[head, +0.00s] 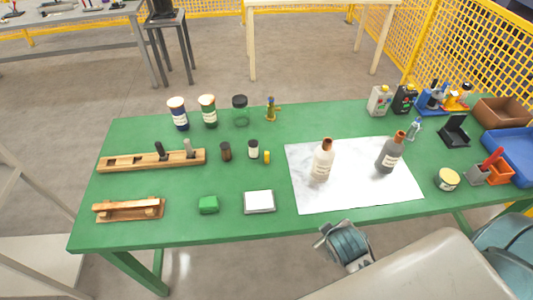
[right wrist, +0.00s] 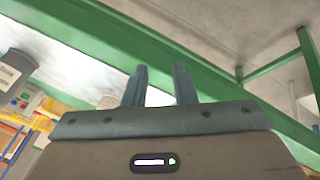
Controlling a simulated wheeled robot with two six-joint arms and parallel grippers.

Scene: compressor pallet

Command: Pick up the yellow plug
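A small yellow plug (head: 267,157) stands on the green table (head: 232,192), just right of a small dark bottle with a white label (head: 253,149). My right gripper (head: 343,243) is at the table's front edge, below and right of the plug and well apart from it. In the right wrist view its two fingers (right wrist: 160,85) are apart with nothing between them. The plug does not show in that view. My left gripper is in neither view.
A white sheet (head: 300,190) bears a cream bottle (head: 322,160) and a grey bottle (head: 390,153). A white-topped box (head: 259,201), a green block (head: 208,205) and a brown bottle (head: 226,151) are near the plug. A wooden rack (head: 130,162) lies left. Bins stand far right.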

